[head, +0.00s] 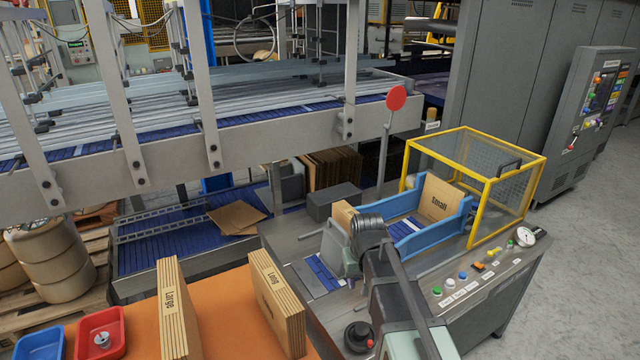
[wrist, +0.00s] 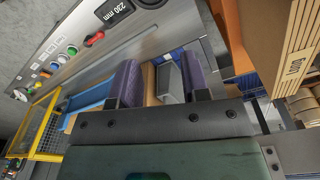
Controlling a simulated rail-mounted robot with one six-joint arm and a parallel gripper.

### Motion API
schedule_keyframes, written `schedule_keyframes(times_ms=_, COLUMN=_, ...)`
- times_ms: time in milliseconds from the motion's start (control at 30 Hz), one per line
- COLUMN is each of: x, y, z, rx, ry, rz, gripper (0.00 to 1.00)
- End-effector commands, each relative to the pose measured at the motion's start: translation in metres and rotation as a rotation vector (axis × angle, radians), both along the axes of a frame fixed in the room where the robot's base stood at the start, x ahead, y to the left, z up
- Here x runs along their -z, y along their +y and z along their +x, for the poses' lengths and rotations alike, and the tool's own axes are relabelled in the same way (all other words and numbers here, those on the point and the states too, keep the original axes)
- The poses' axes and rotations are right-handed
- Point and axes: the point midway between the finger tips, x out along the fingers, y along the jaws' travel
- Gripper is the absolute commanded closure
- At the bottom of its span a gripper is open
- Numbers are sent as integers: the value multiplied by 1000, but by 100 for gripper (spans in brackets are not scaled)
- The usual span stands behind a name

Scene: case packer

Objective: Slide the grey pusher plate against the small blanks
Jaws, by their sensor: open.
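The small blanks (head: 440,200), a brown cardboard stack marked "Small", stand upright in the blue magazine (head: 404,246) on the machine table in the head view. Another piece of brown cardboard (head: 343,214) shows just behind my gripper (head: 340,258). In the wrist view a grey plate, apparently the pusher plate (wrist: 171,80), lies between the two purple fingers of my gripper (wrist: 161,86). The fingers are open, with room around the plate. Cardboard (wrist: 150,78) shows just left of the plate. My gripper hides the plate in the head view, and its lower edge is hidden in the wrist view.
A yellow-framed guard (head: 490,180) stands over the magazine's far end. Buttons (head: 463,276) and a gauge (head: 526,237) line the table's right edge. Large blanks (head: 172,305) and long blanks (head: 278,300) stand on the orange surface. A red disc on a post (head: 396,98) rises behind.

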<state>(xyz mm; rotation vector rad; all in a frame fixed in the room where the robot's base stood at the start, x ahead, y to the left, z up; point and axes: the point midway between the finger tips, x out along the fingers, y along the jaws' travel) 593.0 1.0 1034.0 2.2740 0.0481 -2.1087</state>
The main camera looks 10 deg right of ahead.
Motion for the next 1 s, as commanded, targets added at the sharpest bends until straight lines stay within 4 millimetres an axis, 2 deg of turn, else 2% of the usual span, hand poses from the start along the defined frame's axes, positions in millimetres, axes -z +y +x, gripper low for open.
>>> schedule_keyframes(times_ms=33, x=-1, y=1, z=81, rx=-44, ry=-50, rz=-6, gripper=58)
schedule_keyframes(times_ms=67, x=-2, y=1, z=118, rx=-78, ry=-86, rz=-12, gripper=58)
schedule_keyframes(times_ms=100, x=-4, y=1, z=163, rx=-126, ry=-135, rz=-22, gripper=58)
schedule_keyframes(times_ms=200, x=-9, y=2, z=248, rx=-246, ry=-249, rz=-56, gripper=58)
schedule_keyframes(times_ms=267, x=-13, y=2, z=276, rx=-310, ry=-307, rz=-80, gripper=58)
schedule_keyframes(times_ms=300, x=-15, y=2, z=284, rx=-354, ry=-341, rz=-98, gripper=58)
schedule_keyframes(times_ms=433, x=-16, y=2, z=279, rx=-395, ry=-358, rz=-112, gripper=58)
schedule_keyframes(times_ms=567, x=-5, y=1, z=282, rx=-392, ry=-357, rz=-111, gripper=58)
schedule_keyframes(times_ms=667, x=13, y=1, z=288, rx=-391, ry=-356, rz=-111, gripper=58)
schedule_keyframes(times_ms=900, x=68, y=0, z=312, rx=-390, ry=-356, rz=-111, gripper=58)
schedule_keyframes(times_ms=1000, x=81, y=0, z=320, rx=-390, ry=-355, rz=-111, gripper=58)
